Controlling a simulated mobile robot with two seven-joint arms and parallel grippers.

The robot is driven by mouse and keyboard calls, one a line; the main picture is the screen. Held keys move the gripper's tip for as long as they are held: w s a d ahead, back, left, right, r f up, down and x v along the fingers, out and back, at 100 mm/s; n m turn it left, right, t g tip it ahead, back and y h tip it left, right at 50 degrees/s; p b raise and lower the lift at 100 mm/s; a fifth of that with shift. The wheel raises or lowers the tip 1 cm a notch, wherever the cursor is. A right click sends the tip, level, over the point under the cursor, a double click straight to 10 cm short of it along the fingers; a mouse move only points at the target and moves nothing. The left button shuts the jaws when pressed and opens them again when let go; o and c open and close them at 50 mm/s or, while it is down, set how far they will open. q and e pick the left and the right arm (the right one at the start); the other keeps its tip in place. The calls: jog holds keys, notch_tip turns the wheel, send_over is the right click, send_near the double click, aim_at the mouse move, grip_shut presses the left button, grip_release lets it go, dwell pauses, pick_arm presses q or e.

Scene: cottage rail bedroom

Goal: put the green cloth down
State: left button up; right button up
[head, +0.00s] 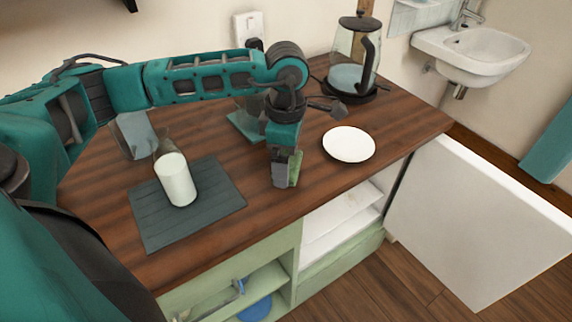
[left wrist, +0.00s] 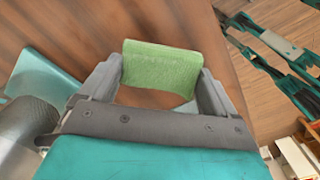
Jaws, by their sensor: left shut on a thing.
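The green cloth (left wrist: 161,70) is held between the two fingers of my left gripper (left wrist: 160,92) in the left wrist view, over the brown wooden counter. In the head view a green strip of the cloth (head: 295,168) shows at the fingertips of my left gripper (head: 286,175). The gripper points down at the counter, left of the white plate. I cannot tell whether the cloth touches the wood. My right gripper is in neither view.
A white plate (head: 349,144) lies right of the gripper. A glass kettle (head: 355,60) stands behind. A cabinet door (head: 470,220) hangs open at right. The counter (head: 250,222) is bare near the front edge.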

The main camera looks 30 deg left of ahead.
pick_arm(q)
jog(key=shift+f, duration=1.25)
jog(key=shift+f, duration=0.2)
jog(key=o, duration=0.7)
jog(key=shift+o, duration=0.2)
jog(key=shift+r, duration=0.2)
notch_tip(320, 180, up, 12)
jog(key=shift+r, duration=0.1)
